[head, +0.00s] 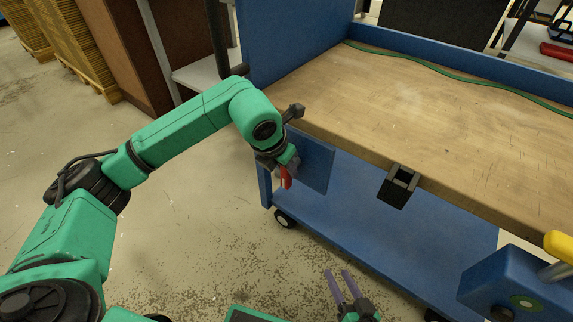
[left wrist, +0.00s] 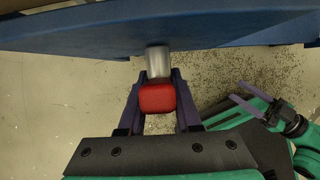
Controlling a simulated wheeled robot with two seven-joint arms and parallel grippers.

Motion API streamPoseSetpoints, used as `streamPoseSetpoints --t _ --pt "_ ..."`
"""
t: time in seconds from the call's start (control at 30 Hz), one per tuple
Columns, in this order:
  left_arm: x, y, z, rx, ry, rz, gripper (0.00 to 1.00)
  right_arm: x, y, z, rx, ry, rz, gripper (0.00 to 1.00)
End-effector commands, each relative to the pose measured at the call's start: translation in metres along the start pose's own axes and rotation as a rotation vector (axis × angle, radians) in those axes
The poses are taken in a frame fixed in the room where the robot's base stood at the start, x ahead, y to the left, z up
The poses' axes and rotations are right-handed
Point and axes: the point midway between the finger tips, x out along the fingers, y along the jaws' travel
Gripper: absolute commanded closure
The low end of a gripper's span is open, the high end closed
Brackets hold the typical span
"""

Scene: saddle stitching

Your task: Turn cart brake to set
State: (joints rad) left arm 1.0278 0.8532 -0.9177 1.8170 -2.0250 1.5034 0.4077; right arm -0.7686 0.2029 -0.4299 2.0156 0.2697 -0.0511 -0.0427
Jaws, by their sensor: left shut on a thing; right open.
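The cart (head: 420,115) has a blue frame and a worn wooden top. A red knob (left wrist: 157,98) on a short silver shaft (left wrist: 158,61) sticks out from the cart's blue panel; I take it for the brake handle. In the head view the red knob (head: 286,179) is partly hidden by my gripper. My left gripper (left wrist: 158,85) is shut on the knob, one finger on each side. My right gripper (head: 341,285) is open and empty, low above the floor; it also shows in the left wrist view (left wrist: 250,105).
A black bracket (head: 399,187) hangs on the tabletop's front edge. A blue box (head: 515,285) with a yellow-ended lever (head: 560,246) stands at lower right. A green cord (head: 455,77) lies along the tabletop's back. A caster (head: 284,219) is under the cart's corner. The speckled floor at left is open.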

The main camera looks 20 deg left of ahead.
Motion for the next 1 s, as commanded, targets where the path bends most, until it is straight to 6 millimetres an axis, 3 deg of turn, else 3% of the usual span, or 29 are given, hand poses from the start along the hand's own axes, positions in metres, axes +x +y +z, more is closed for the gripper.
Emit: streamPoseSetpoints --t 0.27,0.3,0.33,0.37,0.73,0.87,1.0 --pt "0.0 0.0 0.0 0.006 -0.001 0.016 1.0 0.0 -0.001 -0.008 -0.003 0.007 -0.002 0.5" --pt "0.0 0.0 0.0 0.007 -0.001 0.016 0.51 0.0 -0.001 -0.008 -0.003 0.007 -0.001 0.5" --pt "0.0 0.0 0.0 0.006 -0.001 0.016 0.4 0.0 -0.001 -0.008 -0.003 0.007 -0.001 0.5" --pt "0.0 0.0 0.0 0.006 -0.001 0.016 0.38 0.0 -0.001 -0.008 -0.003 0.007 -0.001 0.5" --pt "-0.008 0.0 0.001 0.005 -0.002 0.014 0.38 -0.002 0.0 -0.006 -0.005 -0.002 0.002 0.5" --pt "-0.036 0.0 0.003 0.007 -0.004 0.016 0.38 -0.006 -0.004 -0.013 -0.01 -0.022 0.001 0.5" --pt "-0.08 0.0 0.003 0.006 -0.005 0.016 0.38 -0.013 -0.011 -0.034 -0.022 -0.04 -0.004 0.5"
